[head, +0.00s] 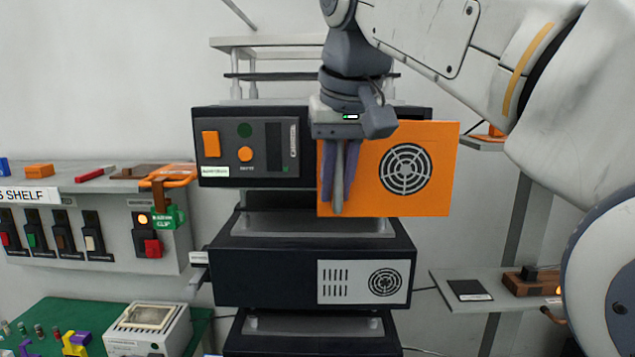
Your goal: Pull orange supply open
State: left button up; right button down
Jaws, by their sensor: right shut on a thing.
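The orange supply (438,190) shows as an orange front panel with a round dark fan grille, at the right part of the top black unit (275,122). The panel reaches past the unit's right side and below its bottom edge, so it looks to stand forward of the unit. My right gripper (338,207) points down at the panel's left edge, its fingers close together. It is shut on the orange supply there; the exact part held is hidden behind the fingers. My left gripper is not in view.
Below is another black unit (270,262) with a light grille panel. A switch shelf (110,235) with several levers stands left, above a green table (70,310). A grey side shelf (450,280) is at right. My right arm fills the upper right.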

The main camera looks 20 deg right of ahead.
jog(key=shift+f, duration=0.1)
jog(key=c, duration=0.8)
grip_release()
jog(key=shift+c, duration=0.2)
jog(key=p+v, duration=0.2)
jog(key=v, duration=0.8)
jog(key=shift+r, duration=0.3)
